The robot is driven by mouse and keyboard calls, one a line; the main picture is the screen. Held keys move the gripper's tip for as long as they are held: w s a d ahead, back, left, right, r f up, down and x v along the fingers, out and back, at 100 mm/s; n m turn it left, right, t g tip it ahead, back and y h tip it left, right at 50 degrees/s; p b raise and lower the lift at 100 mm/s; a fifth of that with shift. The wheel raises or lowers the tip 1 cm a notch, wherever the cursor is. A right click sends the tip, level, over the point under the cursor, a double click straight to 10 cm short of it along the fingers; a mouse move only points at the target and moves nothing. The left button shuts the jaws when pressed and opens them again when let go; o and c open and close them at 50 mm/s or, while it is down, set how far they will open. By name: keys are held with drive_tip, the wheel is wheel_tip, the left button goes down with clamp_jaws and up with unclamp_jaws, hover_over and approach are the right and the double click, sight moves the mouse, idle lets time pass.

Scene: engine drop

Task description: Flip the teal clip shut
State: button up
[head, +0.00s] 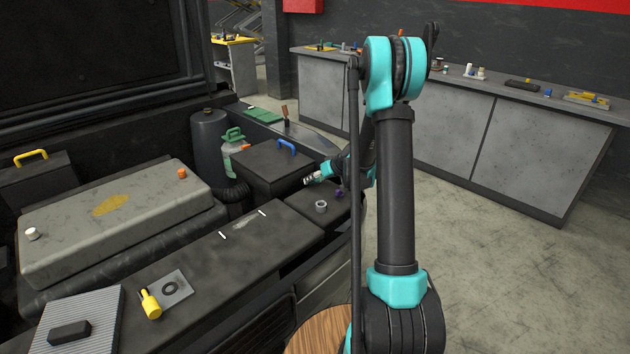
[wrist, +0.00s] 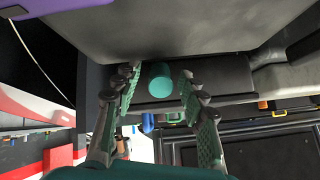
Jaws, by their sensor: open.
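A teal, rounded piece (wrist: 160,76), which looks like the teal clip, shows in the wrist view against a dark box-like part. My gripper (wrist: 160,88) is open, with one green-padded finger on each side of it. In the head view, my gripper (head: 311,179) is beside the right side of the black box (head: 262,172) with the blue handle. I cannot make out the teal clip in the head view. How far it is tilted is not clear.
A grey ring (head: 321,206) and a small purple part (head: 339,192) sit near my gripper in the engine bay. A yellow-handled part (head: 151,304) lies nearer. A workbench (head: 450,125) stands beyond open floor.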

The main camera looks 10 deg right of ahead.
drive_tip(key=shift+c, duration=0.3)
clamp_jaws()
